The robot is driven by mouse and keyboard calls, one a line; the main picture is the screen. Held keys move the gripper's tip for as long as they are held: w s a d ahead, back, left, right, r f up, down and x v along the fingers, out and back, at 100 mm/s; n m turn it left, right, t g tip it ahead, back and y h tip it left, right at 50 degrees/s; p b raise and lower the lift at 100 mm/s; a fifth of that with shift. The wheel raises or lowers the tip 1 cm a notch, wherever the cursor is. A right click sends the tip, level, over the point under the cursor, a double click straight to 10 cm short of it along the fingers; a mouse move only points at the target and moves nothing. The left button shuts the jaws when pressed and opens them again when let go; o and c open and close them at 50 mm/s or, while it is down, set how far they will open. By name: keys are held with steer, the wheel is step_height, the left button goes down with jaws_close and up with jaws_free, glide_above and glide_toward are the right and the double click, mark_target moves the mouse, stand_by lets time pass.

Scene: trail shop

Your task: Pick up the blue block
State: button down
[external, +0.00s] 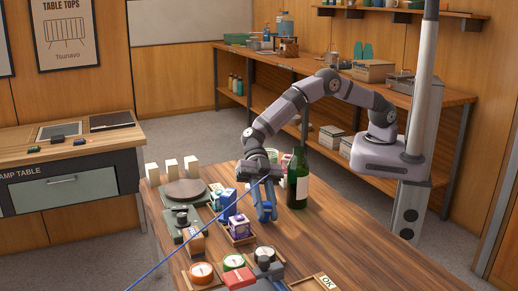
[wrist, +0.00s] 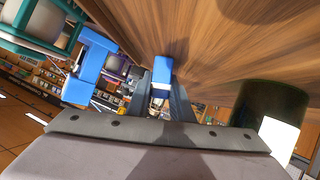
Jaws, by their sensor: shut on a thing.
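The blue block (wrist: 161,72) is between the two fingers of my gripper (wrist: 162,100) in the wrist view, with a pale band across it. My gripper is shut on it. In the external view my gripper (external: 266,207) points down over the wooden table, just left of the green bottle. The fingers look blue there, so I cannot clearly tell the block apart from them. I cannot tell whether the block touches the table.
The green bottle (external: 298,178) stands close right of my gripper; it is dark in the wrist view (wrist: 268,97). A purple-and-white box (external: 239,227) in a tray and a blue item (external: 228,202) stand close left. Round tins (external: 201,272) are in front.

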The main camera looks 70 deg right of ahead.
mark_target(266, 204)
step_height(266, 204, up, 10)
steer(key=shift+b, duration=0.95)
